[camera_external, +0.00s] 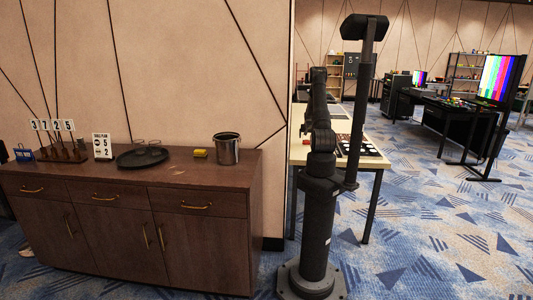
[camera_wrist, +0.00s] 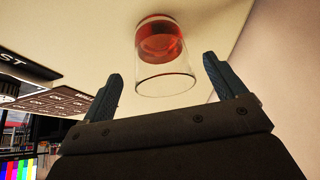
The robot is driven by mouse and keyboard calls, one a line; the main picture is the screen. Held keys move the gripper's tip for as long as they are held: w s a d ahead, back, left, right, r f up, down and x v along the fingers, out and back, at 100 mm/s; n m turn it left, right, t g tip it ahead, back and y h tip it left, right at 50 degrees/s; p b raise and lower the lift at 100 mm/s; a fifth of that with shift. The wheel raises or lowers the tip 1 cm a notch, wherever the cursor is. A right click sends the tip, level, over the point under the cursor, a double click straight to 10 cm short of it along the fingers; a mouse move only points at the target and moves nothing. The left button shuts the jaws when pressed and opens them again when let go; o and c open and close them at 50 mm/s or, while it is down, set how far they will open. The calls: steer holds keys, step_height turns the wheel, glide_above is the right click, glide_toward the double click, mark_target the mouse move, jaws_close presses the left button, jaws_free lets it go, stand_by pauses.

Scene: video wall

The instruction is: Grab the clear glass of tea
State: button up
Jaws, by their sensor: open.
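The clear glass of tea (camera_wrist: 163,75) shows in the wrist view, holding reddish-brown liquid. It stands on the pale table top (camera_wrist: 215,30), which appears upside down or steeply tilted in this view. My gripper (camera_wrist: 160,88) is open, with one dark finger on each side of the picture. The glass is ahead of and between the fingers, and its near rim reaches about level with the fingertips. I see no finger touching it. In the external view my arm hides my gripper and the glass, beside the pale table (camera_external: 360,164).
Dark panels with white lettering (camera_wrist: 50,90) lie left of the glass in the wrist view. A pale wall (camera_wrist: 285,70) is on the right. In the external view a brown cabinet (camera_external: 130,202) with a metal pot (camera_external: 228,150) stands left of my arm.

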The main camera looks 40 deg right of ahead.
mark_target(307, 139)
steer(key=shift+x, duration=2.2)
steer(key=shift+w, duration=0.15)
steer(key=shift+r, duration=0.1)
steer(key=c, duration=1.3)
